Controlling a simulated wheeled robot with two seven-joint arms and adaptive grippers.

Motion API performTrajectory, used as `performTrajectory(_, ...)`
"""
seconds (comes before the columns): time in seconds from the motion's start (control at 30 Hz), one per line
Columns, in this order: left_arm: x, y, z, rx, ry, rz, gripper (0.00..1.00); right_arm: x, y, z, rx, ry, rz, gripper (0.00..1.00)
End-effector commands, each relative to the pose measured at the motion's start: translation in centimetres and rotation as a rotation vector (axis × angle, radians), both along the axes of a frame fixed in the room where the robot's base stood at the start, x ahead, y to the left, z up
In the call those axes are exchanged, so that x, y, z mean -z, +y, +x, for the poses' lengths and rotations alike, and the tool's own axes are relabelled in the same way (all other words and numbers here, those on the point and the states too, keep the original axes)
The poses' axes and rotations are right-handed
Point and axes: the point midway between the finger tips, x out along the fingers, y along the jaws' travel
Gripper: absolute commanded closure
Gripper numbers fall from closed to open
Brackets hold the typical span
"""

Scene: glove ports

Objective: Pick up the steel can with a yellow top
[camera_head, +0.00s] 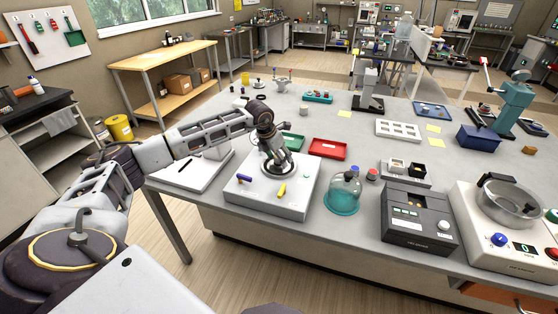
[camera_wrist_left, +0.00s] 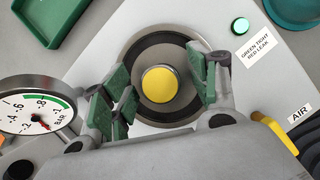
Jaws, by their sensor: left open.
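The yellow top of the can (camera_wrist_left: 159,84) shows in the left wrist view, at the middle of a round port with a black ring (camera_wrist_left: 185,107).
A pressure gauge (camera_wrist_left: 36,105), a lit green lamp (camera_wrist_left: 240,26) and a yellow valve handle (camera_wrist_left: 275,130) surround the port. A red tray (camera_head: 328,149) and a green tray (camera_head: 293,141) lie behind the box. A teal glass dome (camera_head: 342,196) stands to its right.

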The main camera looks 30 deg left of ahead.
Motion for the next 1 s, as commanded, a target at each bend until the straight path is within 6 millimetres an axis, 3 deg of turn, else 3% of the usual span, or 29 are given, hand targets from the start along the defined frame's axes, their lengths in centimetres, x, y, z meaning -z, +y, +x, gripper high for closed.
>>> performTrajectory(0.47,0.2,0.0,0.1,0.000,-0.001,0.001,0.40,0.0,1.2,0.0,0.001,0.001,0.012,1.00)
performTrajectory(0.9,0.1,0.0,0.1,0.000,-0.002,0.000,0.94,0.0,0.3,0.0,-0.001,0.001,0.003,1.00)
performTrajectory(1.0,0.1,0.0,0.1,0.000,-0.002,0.000,0.94,0.0,0.2,0.0,-0.001,0.000,0.002,1.00)
